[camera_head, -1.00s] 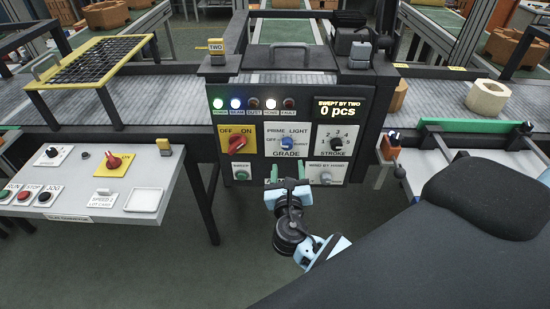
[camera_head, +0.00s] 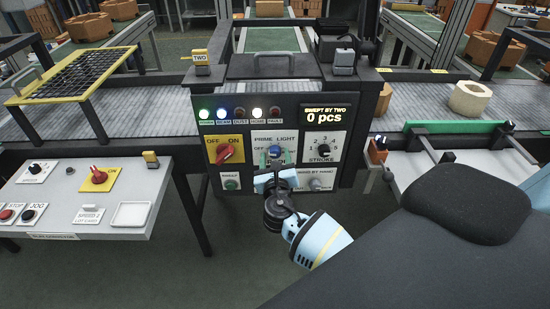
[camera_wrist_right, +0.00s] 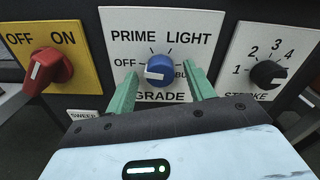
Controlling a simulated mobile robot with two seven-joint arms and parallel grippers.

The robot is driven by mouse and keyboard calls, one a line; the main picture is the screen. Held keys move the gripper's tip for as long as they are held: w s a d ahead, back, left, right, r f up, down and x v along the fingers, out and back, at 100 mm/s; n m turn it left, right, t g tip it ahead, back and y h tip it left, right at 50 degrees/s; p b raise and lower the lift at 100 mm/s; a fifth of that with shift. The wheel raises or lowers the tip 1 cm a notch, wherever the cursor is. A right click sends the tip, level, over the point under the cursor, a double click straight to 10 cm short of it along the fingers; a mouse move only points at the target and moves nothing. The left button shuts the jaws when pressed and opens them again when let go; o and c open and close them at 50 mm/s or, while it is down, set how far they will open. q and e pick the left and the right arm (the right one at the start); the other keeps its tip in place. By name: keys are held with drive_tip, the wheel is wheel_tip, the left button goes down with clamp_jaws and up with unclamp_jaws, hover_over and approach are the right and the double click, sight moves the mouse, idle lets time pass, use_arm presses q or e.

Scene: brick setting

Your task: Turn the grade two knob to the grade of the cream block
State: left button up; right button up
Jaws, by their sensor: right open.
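In the head view the gripper partly covers the knob. The cream block (camera_head: 469,98), a ring-shaped piece, sits on the conveyor at right. My left gripper is not in view.
A red OFF/ON switch (camera_wrist_right: 47,72) is left of the grade plate and a black stroke knob (camera_wrist_right: 268,74) right of it. Below are a green sweep button (camera_head: 231,184) and a grey knob (camera_head: 316,184). A side panel table (camera_head: 60,215) stands at left.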

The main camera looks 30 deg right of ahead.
drive_tip(key=c, duration=1)
drive_tip(key=shift+o, duration=0.2)
